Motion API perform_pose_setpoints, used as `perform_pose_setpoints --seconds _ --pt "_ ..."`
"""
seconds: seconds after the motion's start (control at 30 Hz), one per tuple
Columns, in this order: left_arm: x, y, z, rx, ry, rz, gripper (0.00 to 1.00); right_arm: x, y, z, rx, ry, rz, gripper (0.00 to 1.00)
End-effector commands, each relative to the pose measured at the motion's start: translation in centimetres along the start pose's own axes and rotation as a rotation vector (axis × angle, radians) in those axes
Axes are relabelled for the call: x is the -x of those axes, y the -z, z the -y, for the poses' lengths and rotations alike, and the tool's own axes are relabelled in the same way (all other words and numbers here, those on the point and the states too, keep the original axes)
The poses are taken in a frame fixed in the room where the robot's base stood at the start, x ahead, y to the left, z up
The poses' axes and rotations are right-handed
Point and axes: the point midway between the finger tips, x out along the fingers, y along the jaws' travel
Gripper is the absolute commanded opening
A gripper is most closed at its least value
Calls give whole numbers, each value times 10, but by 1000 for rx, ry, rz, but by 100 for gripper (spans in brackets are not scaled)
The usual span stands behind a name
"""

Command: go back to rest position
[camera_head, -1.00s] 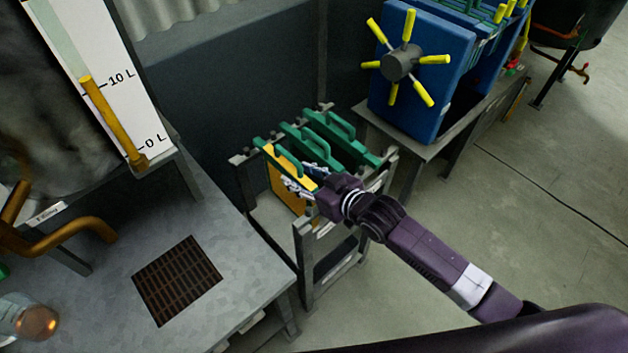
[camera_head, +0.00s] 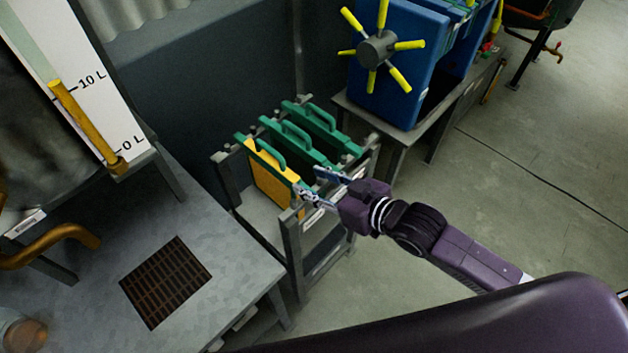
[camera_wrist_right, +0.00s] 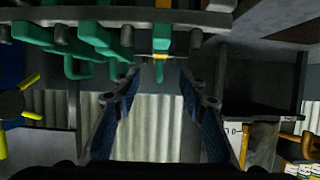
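My right gripper (camera_head: 316,187) is open and empty in the head view, at the front right of a grey rack. In the right wrist view its two fingers (camera_wrist_right: 158,105) are spread apart with nothing between them. The rack (camera_head: 291,240) holds several plates with green handled tops. The nearest plate (camera_head: 270,186) has a yellow face and stands upright in the rack. Its green handle (camera_head: 266,152) is close to the gripper but not between the fingers. Green handles (camera_wrist_right: 85,45) show at the top of the wrist view. My left gripper is not in view.
A blue press (camera_head: 405,70) with a yellow-spoked wheel (camera_head: 377,48) stands on a table behind the rack. A metal table (camera_head: 225,270) with a brown grate (camera_head: 166,282) is at the left, with a gauge and copper pipe above. Open floor (camera_head: 500,200) lies to the right.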

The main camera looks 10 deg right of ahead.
Motion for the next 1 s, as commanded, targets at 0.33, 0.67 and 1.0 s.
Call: perform_pose_setpoints --seconds 0.33,0.67,1.0 --pt "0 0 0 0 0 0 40 0 0 0 0 0 0 39" --pt "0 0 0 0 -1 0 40 8 -19 9 -28 -43 86 39" --pt "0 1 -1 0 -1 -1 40 86 -111 14 -165 -235 493 39"
